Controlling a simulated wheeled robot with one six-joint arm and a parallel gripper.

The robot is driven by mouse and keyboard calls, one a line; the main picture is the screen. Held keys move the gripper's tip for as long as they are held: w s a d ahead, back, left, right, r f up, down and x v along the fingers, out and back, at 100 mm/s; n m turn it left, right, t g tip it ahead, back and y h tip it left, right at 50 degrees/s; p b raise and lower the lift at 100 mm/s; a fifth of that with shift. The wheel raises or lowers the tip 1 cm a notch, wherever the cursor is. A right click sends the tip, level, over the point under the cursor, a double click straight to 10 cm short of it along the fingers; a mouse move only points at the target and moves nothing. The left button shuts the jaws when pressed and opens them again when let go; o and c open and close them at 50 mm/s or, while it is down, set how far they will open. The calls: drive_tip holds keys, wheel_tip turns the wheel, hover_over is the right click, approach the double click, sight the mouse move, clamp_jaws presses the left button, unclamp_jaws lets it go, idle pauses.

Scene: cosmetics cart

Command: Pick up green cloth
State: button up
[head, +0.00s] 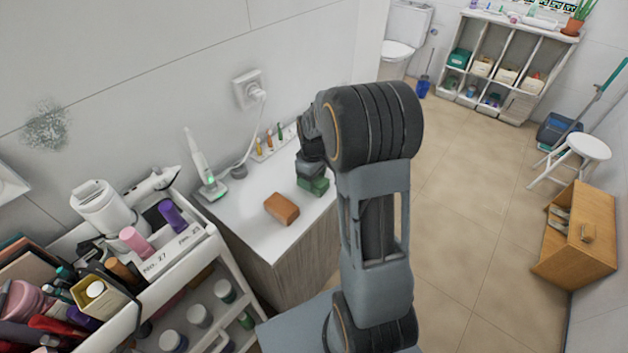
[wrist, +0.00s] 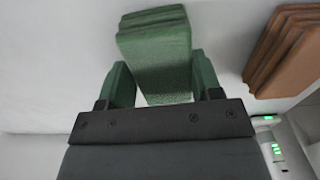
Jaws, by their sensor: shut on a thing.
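The green cloth (head: 314,186) is a folded block at the back right of the white cabinet top in the head view, directly below my gripper (head: 311,170). In the wrist view the green cloth (wrist: 158,55) sits between the two fingers of my gripper (wrist: 163,78). The fingers are shut on it, one along each side. My wrist hides part of the cloth in the head view. I cannot tell whether the cloth still touches the cabinet top.
A brown folded cloth (head: 282,208) lies in front on the cabinet top (head: 250,222); it also shows at right in the wrist view (wrist: 287,55). An electric toothbrush (head: 205,170) stands left. Small bottles (head: 270,142) stand along the wall. A crowded cosmetics cart (head: 215,250) is at left.

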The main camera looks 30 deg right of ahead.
drive_tip(key=shift+r, duration=0.1)
drive_tip(key=shift+r, duration=0.6)
drive_tip(key=s+a+r+b, duration=0.2)
drive_tip(key=s+a+r, duration=0.1)
drive_tip(key=s+r, duration=0.8)
drive_tip(key=s, duration=0.2)
drive_tip(key=shift+s+r, duration=0.3)
drive_tip(key=shift+s, duration=0.05)
